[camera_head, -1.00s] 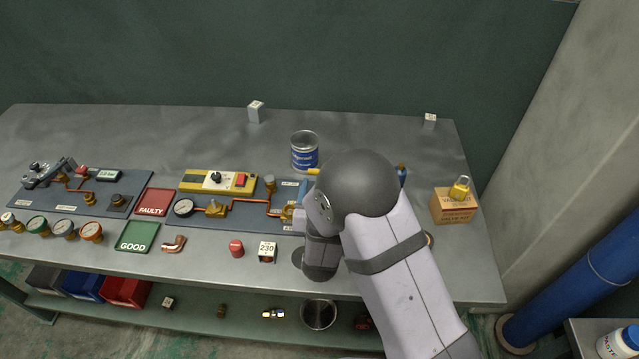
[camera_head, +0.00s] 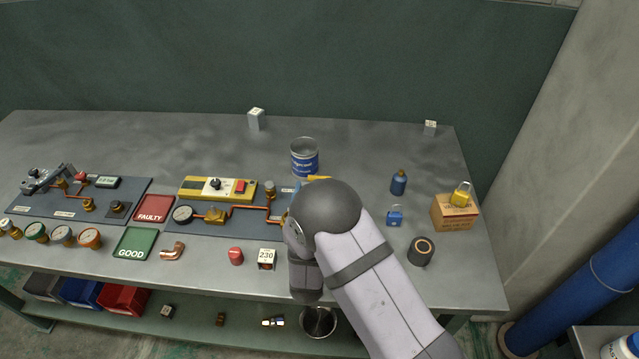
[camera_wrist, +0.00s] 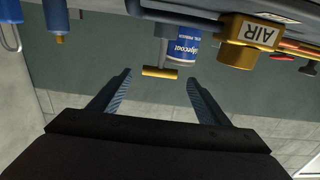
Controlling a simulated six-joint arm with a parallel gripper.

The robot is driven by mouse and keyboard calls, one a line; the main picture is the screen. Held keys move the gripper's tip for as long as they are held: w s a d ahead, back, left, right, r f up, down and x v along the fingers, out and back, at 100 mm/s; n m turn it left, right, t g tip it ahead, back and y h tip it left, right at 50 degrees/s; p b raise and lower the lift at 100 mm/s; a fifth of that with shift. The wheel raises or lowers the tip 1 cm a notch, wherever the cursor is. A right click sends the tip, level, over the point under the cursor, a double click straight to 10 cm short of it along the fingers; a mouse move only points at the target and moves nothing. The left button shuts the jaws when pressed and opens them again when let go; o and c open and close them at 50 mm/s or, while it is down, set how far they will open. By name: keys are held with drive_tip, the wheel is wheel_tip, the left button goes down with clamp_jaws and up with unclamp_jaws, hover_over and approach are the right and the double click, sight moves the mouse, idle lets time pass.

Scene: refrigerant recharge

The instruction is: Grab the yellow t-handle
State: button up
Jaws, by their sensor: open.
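The yellow T-handle (camera_wrist: 160,72) shows in the wrist view, its crossbar lying level in the picture and its short stem reaching up. My gripper (camera_wrist: 158,78) is open, with one finger on each side of the crossbar. The handle appears centred between the fingertips, with gaps on both sides; I cannot tell how far beyond the tips it is.
A yellow block marked AIR (camera_wrist: 250,40) is close to the right finger in the wrist view. A blue-labelled can (camera_head: 304,157) stands behind my arm. A blue padlock (camera_head: 394,215), blue bottle (camera_head: 398,183) and cardboard box (camera_head: 453,213) are to the right.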

drive_tip(key=shift+w+p, duration=0.95)
drive_tip(key=shift+w, duration=1.8)
drive_tip(key=c, duration=1.2)
